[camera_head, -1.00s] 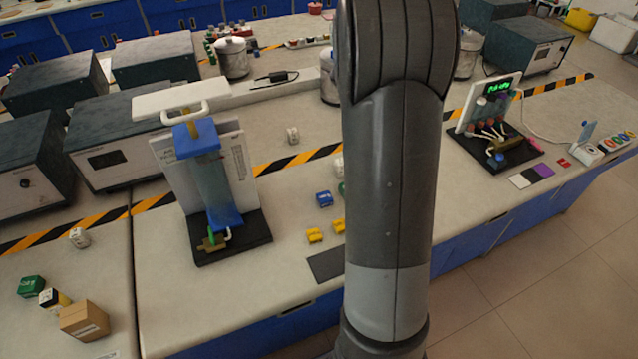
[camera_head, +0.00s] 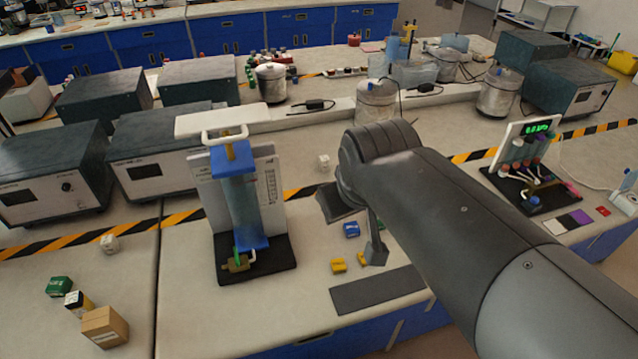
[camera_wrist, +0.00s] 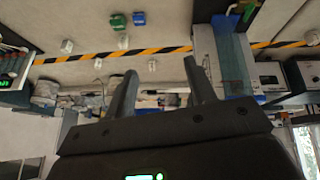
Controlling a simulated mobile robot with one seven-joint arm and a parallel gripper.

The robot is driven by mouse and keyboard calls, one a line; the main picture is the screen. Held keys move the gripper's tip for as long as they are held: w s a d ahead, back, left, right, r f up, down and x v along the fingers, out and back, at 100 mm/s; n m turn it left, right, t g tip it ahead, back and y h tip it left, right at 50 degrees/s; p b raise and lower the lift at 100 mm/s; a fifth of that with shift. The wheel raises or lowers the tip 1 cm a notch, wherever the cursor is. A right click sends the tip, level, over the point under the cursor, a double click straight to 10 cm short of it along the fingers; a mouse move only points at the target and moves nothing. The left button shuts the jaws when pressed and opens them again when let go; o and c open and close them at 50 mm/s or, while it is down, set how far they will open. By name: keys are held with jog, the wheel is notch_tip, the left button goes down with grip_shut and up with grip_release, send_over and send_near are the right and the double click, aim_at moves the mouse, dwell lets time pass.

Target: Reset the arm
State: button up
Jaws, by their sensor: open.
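My arm (camera_head: 450,215) reaches in from the lower right of the head view and bends at a dark rounded joint. My gripper (camera_head: 362,226) hangs past that joint above the bench, partly hidden by the arm. In the wrist view, my gripper (camera_wrist: 161,68) shows two dark fingers standing apart. Nothing is visible between them.
A stand with a blue column (camera_head: 240,205) is left of my gripper. Blue (camera_head: 351,230) and yellow (camera_head: 338,265) blocks lie close to the gripper in the picture. A dark mat (camera_head: 378,290) lies near the bench's front edge. A metal pot (camera_head: 376,103) stands behind.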

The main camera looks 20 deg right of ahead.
jog(key=shift+m+y, duration=0.5)
jog(key=shift+m, duration=0.2)
jog(key=s+a, duration=0.2)
jog(key=s, duration=0.1)
jog(key=shift+s+a+f, duration=0.3)
jog(key=shift+f, duration=0.1)
